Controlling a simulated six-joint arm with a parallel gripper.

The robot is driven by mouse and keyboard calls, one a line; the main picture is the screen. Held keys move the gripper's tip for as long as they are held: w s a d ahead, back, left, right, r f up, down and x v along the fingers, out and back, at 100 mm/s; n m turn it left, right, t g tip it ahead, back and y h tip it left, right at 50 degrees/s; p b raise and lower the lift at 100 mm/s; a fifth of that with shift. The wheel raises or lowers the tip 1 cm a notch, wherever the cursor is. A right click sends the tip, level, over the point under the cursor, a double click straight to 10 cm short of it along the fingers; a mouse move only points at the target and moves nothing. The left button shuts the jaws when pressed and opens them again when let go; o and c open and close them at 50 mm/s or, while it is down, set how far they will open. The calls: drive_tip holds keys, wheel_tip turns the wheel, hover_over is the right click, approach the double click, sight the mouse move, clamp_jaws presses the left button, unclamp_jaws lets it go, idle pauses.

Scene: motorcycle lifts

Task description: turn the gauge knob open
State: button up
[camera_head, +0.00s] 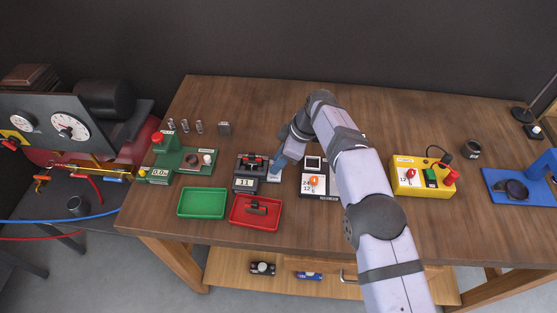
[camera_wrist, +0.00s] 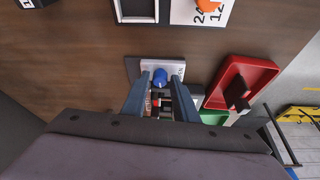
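A round blue knob (camera_wrist: 161,77) sits on a small white plate (camera_wrist: 177,67) with partly legible lettering, in the wrist view. I take it for the gauge knob; the label is too small to be sure. My gripper (camera_wrist: 160,82) points at it, with one finger on each side and the knob between the tips. The fingers look apart, with a little space beside the knob; I cannot tell whether either touches it. In the head view my gripper (camera_head: 278,166) is over the plate beside a dark gauge unit (camera_head: 243,185) whose display reads about 11. The knob is hidden there.
A white panel with an orange knob (camera_head: 314,181) stands to the right. A red tray (camera_head: 234,222) and green tray (camera_head: 201,214) lie in front left. A green device (camera_head: 176,161) is further left, a yellow box (camera_head: 427,190) right. The table's back centre is free.

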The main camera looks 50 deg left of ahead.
drive_tip(key=shift+r, duration=0.1)
drive_tip(key=b+v, duration=0.2)
drive_tip(key=v, duration=0.5)
drive_tip(key=shift+b, duration=0.3)
drive_tip(key=shift+d, duration=0.1)
